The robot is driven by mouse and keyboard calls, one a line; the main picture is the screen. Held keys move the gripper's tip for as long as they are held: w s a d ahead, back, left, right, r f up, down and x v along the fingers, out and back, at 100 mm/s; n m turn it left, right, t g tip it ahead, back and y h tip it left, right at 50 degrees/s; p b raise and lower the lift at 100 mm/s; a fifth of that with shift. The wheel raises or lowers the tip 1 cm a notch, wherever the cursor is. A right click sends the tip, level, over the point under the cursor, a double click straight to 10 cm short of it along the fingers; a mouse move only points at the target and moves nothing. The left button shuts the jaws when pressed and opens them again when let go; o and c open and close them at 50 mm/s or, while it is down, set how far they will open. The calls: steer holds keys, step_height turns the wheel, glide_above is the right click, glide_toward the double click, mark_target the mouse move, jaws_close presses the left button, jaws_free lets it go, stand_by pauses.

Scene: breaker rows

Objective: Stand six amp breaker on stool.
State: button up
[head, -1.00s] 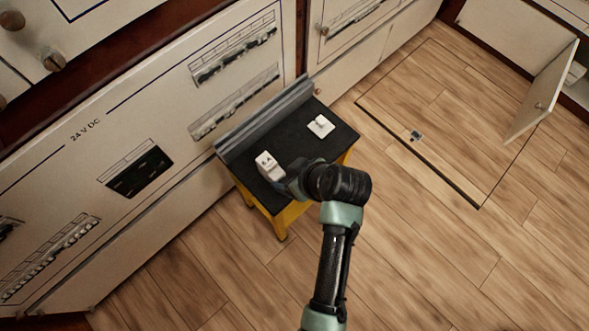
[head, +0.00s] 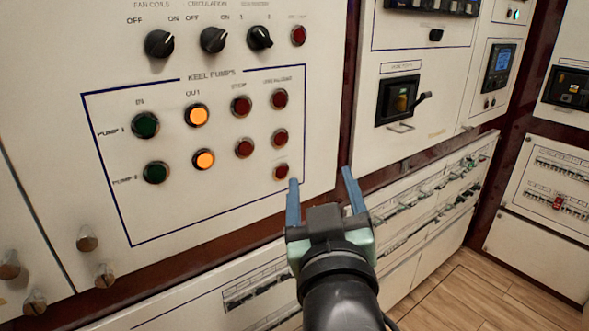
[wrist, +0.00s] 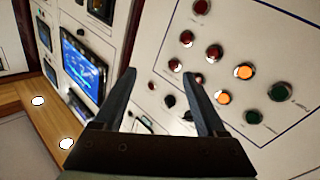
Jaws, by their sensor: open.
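My gripper (head: 320,178) is raised in front of the control panel in the head view, its two blue fingers apart and nothing between them. In the wrist view my gripper (wrist: 158,75) also shows open and empty, with panel buttons behind it. Neither the stool nor a breaker that I can read as six amp is in view now.
The keel pumps panel (head: 205,225) has knobs, red and green buttons and lit orange lamps. Breaker rows (head: 440,190) run along the low panel behind my gripper. More breakers, one red (head: 557,203), are at the right. Wooden floor (head: 465,295) is clear at lower right.

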steer(key=s+a+r+m+t, duration=0.1)
steer(key=s+r+t, duration=0.3)
steer(key=r, duration=0.7)
steer(key=s+a+r+m+t, duration=0.2)
steer(key=s+r+t, duration=0.2)
steer(key=s+r, duration=0.5)
step_height(320, 180, up, 3)
steer(key=shift+s+a+r+t, duration=0.2)
steer(key=shift+s+a+t, duration=0.05)
steer(key=shift+s+t, duration=0.05)
